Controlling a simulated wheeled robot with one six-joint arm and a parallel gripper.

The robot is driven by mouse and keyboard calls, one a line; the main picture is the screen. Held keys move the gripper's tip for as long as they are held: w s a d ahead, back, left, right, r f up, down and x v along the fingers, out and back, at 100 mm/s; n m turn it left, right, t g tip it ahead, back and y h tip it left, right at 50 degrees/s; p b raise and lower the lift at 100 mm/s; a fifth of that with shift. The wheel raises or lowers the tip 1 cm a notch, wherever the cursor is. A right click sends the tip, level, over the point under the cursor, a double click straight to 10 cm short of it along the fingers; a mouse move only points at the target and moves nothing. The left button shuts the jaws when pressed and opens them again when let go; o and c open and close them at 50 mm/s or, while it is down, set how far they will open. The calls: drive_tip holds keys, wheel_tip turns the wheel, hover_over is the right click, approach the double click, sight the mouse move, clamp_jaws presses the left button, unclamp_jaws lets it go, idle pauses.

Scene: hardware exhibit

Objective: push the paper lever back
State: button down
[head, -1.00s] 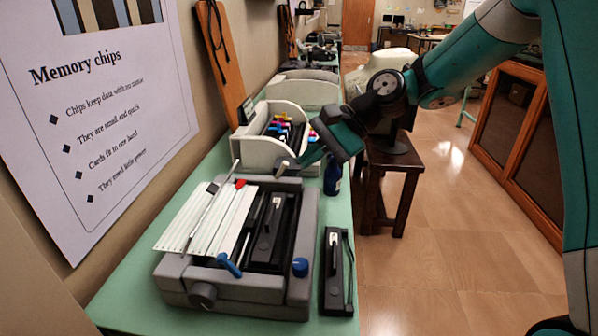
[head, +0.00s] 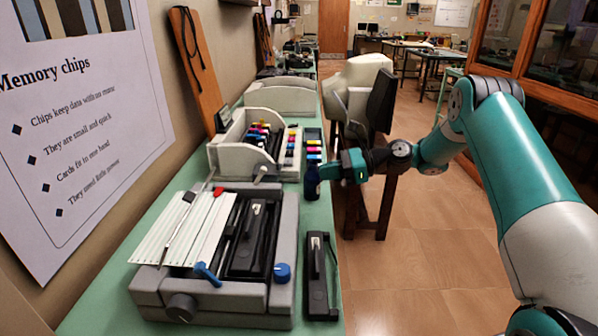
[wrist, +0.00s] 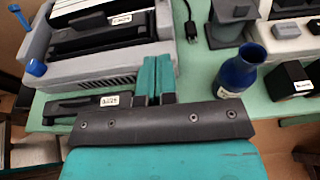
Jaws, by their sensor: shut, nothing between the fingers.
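The grey printer (head: 290,240) stands on the green table with a white slatted sheet (head: 165,240) over its left part. A blue lever (head: 207,273) stands at its front and a red-tipped lever (head: 218,191) at its back; I cannot tell which is the paper lever. A blue knob (head: 282,272) sits at the front right and also shows in the wrist view (wrist: 36,67). My gripper (head: 326,172) is shut and empty, beyond the printer's back right corner, close to the blue bottle. Its shut fingers (wrist: 155,78) show in the wrist view, apart from both levers.
A dark blue bottle (head: 312,182) stands near the table's right edge, also in the wrist view (wrist: 237,72). A black stapler-like device (head: 318,275) lies right of the printer. A white tray (head: 225,157) with coloured cartridges stands behind. Open floor (head: 410,250) lies to the right.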

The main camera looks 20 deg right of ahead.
drive_tip(key=p, duration=0.1)
approach(260, 176)
drive_tip(key=f, duration=0.3)
drive_tip(key=shift+w+a, duration=0.1)
drive_tip(key=shift+a, duration=0.2)
drive_tip(key=shift+w+a+r+p, duration=0.2)
drive_tip(key=shift+w+a+r, duration=0.1)
drive_tip(key=shift+a, duration=0.35)
drive_tip(key=shift+w+a+r+p, duration=0.2)
drive_tip(key=shift+w+a+r, duration=0.1)
drive_tip(key=shift+a, duration=0.4)
drive_tip(key=shift+w+a+r+p, duration=0.2)
drive_tip(key=shift+w+a, duration=0.05)
drive_tip(key=shift+a, duration=0.4)
drive_tip(key=shift+d+r, duration=0.1)
drive_tip(key=shift+r, duration=0.05)
